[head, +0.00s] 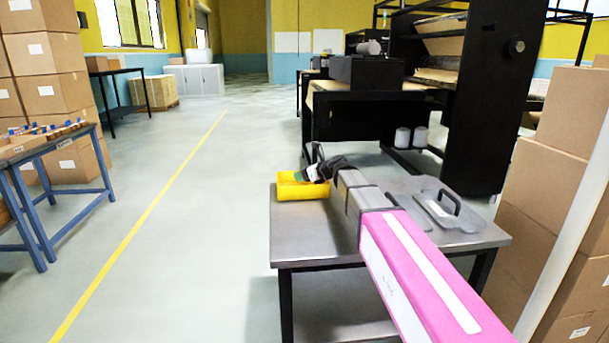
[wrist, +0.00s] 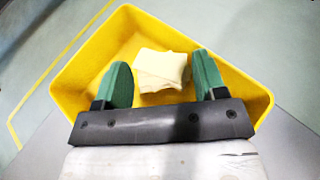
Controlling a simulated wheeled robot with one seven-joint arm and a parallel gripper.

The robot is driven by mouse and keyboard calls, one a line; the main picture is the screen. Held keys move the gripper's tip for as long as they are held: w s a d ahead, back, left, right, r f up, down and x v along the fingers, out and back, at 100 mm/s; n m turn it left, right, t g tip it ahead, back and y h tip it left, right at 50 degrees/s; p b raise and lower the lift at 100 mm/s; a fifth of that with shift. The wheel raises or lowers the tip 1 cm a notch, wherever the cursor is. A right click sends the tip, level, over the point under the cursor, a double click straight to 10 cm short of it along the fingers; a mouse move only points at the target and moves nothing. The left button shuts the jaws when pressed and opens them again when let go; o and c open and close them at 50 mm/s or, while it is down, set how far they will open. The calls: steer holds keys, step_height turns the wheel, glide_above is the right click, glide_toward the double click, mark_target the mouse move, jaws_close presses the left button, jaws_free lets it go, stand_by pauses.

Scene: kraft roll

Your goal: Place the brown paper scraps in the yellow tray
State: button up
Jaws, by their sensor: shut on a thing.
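The yellow tray (head: 301,192) stands at the back left corner of the metal table. In the wrist view the tray (wrist: 82,72) lies below my gripper (wrist: 162,62), with its walls around the fingers in the picture. My gripper, also in the head view (head: 308,175), has its green fingers shut on a pale, crumpled paper scrap (wrist: 160,70). The scrap looks cream rather than brown here. It shows over the tray's inside; I cannot tell whether it touches the floor of the tray. The inside of the tray is mostly hidden in the head view.
A grey plate with a black handle (head: 448,208) lies on the right of the metal table (head: 300,248). Stacked cartons (head: 545,200) stand at the right, and a large black machine (head: 480,100) stands behind. A blue-legged bench (head: 45,165) is at the left. The floor between is clear.

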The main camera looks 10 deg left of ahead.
steer(key=shift+f, duration=0.4)
steer(key=shift+f, duration=0.2)
steer(key=o, duration=0.6)
steer(key=shift+r, duration=0.1)
steer(key=shift+r, duration=0.25)
steer(key=v, duration=1.2)
steer(key=shift+r, duration=0.3)
